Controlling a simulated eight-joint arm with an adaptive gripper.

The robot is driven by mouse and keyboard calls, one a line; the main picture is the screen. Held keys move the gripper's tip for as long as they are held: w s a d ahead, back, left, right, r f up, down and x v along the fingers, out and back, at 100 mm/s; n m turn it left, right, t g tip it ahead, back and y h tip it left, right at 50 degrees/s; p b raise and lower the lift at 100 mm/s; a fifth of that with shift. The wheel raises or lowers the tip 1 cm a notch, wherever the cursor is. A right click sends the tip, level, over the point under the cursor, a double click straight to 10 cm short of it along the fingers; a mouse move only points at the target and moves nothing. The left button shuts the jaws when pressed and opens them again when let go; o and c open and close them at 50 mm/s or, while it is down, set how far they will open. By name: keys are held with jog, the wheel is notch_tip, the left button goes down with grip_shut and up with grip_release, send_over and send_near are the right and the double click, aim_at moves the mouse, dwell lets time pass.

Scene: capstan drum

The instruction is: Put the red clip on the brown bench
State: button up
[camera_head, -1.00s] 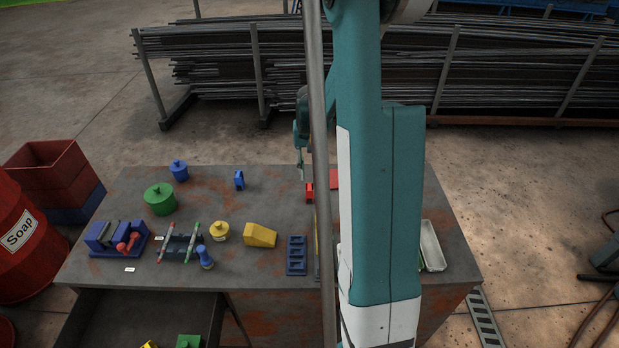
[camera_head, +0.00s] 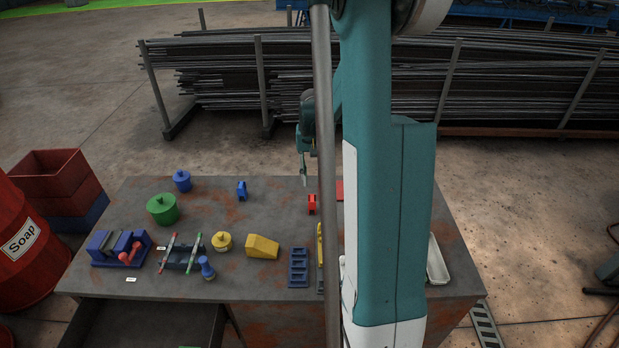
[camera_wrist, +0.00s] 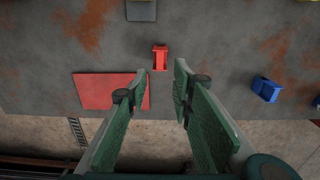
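The red clip (camera_head: 312,204) stands on the rust-patched table top, towards its far edge. It also shows in the wrist view (camera_wrist: 160,57), ahead of and between my fingertips. My gripper (camera_wrist: 161,84) is open and empty, its two green fingers apart. In the head view my gripper (camera_head: 304,180) hangs just beyond the clip, apart from it. The table (camera_head: 220,225), grey with brown rust, is the only bench-like surface I make out; I cannot tell a separate brown bench. My arm hides part of the table's right side.
A flat red mat (camera_wrist: 108,91) lies beside the clip. A blue clip (camera_head: 241,190) stands to the left. A blue slotted rack (camera_head: 298,267), yellow wedge (camera_head: 262,247) and green pot (camera_head: 162,209) occupy the nearer and left table. A white tray (camera_head: 437,262) lies right.

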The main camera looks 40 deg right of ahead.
jog(key=shift+a, duration=0.1)
jog(key=s+a+r+n+t+h, duration=0.1)
jog(key=a+r+n+t, duration=0.1)
jog(key=a+r, duration=0.8)
jog(key=s+a+r+n+t, duration=0.15)
jog(key=a+r, duration=0.45)
jog(key=a, duration=0.7)
jog(key=s+a+r+n+t, duration=0.1)
jog(key=s+a+n+t, duration=0.1)
jog(key=s+a, duration=0.5)
jog(key=s+a+r+n+t+y, duration=0.1)
jog(key=s+a+r+n, duration=0.1)
jog(key=s+a, duration=0.5)
jog(key=a+n, duration=0.1)
jog(key=a, duration=0.5)
jog(key=shift+s+a+r+t, duration=0.25)
jog(key=shift+a+r+t, duration=0.05)
jog(key=shift+t, duration=0.05)
jog(key=shift+n, duration=0.25)
